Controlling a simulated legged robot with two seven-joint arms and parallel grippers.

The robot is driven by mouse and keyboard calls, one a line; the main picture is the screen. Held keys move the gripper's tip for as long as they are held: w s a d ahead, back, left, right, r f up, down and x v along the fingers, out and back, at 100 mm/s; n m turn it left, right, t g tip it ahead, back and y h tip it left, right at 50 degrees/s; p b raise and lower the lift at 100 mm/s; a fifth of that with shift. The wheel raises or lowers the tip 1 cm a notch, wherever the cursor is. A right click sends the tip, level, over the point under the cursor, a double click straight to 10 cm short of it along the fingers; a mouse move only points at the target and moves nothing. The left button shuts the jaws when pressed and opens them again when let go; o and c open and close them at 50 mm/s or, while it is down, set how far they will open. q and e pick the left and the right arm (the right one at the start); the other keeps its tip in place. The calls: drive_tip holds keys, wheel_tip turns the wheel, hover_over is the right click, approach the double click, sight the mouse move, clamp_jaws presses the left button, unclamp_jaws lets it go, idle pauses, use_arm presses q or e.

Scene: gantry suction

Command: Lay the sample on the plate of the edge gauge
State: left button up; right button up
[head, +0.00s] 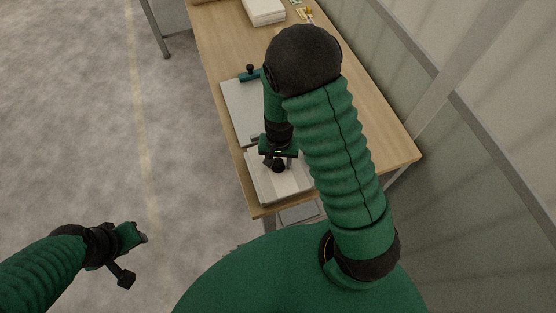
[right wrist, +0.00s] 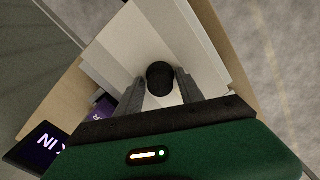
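The edge gauge's grey plate (head: 241,110) lies on the table, with a teal block and black knob (head: 250,72) at its far end. Nearer me is a pale, flat stack (head: 292,186); a black round knob (head: 278,167) stands on it. I take the pale piece under the knob as the sample, but cannot be sure. My right gripper (head: 279,160) is over this stack, fingers apart, one each side of the knob. In the right wrist view the knob (right wrist: 160,78) shows between the fingertips; contact is unclear. My left gripper (head: 132,252) hangs over the floor, fingers unclear.
The wooden table (head: 383,143) runs away from me beside a wall on the right. A white stack (head: 264,11) is at its far end. A dark screen with light lettering (right wrist: 42,148) shows in the right wrist view.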

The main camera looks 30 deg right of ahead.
drive_tip(key=shift+o, duration=0.7)
drive_tip(key=shift+d, duration=0.15)
use_arm(q)
drive_tip(key=shift+d+r, duration=0.1)
drive_tip(key=shift+d, duration=0.2)
use_arm(e)
drive_tip(key=shift+d+f, duration=0.1)
drive_tip(key=shift+d, duration=0.05)
use_arm(q)
drive_tip(key=shift+a, duration=0.2)
use_arm(e)
drive_tip(key=shift+a+r, duration=0.2)
drive_tip(key=shift+r, duration=0.05)
wheel_tip(320, 180, up, 16)
use_arm(q)
wheel_tip(320, 180, down, 3)
drive_tip(key=b, duration=0.3)
drive_tip(key=shift+s, duration=0.1)
use_arm(e)
drive_tip(key=s+a+f+n+t, duration=0.2)
drive_tip(key=s+a+f+n, duration=0.2)
drive_tip(key=n, duration=0.3)
drive_tip(key=shift+s+a+f+n+t, duration=0.3)
drive_tip(key=shift+s+a+f+n, duration=0.1)
drive_tip(key=shift+f, duration=0.4)
drive_tip(key=shift+w+d+f, duration=0.1)
drive_tip(key=shift+w+d, duration=0.05)
drive_tip(key=shift+w, duration=0.05)
